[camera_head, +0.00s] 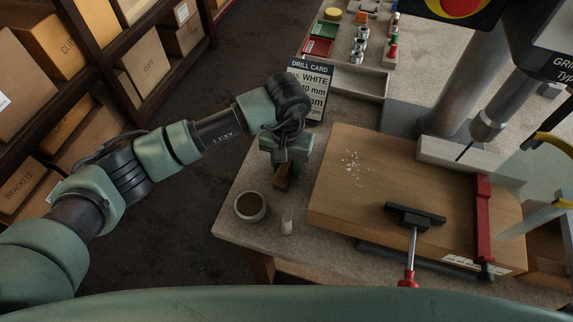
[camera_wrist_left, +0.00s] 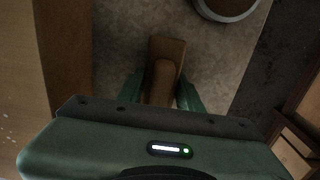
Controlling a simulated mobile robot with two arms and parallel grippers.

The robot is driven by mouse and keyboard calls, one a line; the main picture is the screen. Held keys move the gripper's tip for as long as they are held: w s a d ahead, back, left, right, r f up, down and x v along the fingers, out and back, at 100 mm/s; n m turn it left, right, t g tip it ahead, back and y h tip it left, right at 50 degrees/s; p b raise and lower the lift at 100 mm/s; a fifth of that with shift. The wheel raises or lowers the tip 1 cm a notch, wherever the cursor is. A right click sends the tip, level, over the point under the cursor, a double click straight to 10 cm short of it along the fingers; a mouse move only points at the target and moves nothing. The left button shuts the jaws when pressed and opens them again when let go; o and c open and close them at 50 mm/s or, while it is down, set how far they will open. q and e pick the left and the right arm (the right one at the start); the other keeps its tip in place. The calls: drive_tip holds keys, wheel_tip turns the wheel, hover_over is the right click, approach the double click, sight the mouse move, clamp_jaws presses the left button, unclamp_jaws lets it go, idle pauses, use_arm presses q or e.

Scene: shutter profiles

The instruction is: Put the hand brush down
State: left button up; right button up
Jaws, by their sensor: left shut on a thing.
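My left gripper (camera_head: 286,160) is shut on the hand brush. It is over the bench, at the left edge of the wooden board. The brush's brown wooden body (camera_head: 283,183) shows below the fingers in the head view. In the left wrist view the brush (camera_wrist_left: 166,60) sticks out between the two green fingers (camera_wrist_left: 162,92), above the grey bench top. Its bristles are not clearly visible. I cannot tell whether the brush touches the bench top (camera_head: 250,178). My right gripper is not in view.
A cup with brown contents (camera_head: 250,207) and a small pale peg-like item (camera_head: 287,224) stand near the front edge. The wooden board (camera_head: 335,200) carries white crumbs (camera_head: 352,165), a dark T-shaped tool (camera_head: 415,216) and a red clamp (camera_head: 484,215). A drill card (camera_head: 308,88) stands behind the gripper.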

use_arm(q)
drive_tip(key=shift+f, duration=0.2)
drive_tip(key=o, duration=1)
drive_tip(key=shift+o, duration=1)
drive_tip(key=shift+r, duration=0.1)
drive_tip(key=shift+r, duration=0.15)
drive_tip(key=shift+w+r, duration=0.1)
drive_tip(key=shift+r, duration=0.1)
wheel_tip(320, 180, up, 11)
drive_tip(key=b, duration=0.3)
drive_tip(key=shift+f+b, duration=0.15)
drive_tip(key=shift+b, duration=0.2)
drive_tip(key=shift+r, duration=0.45)
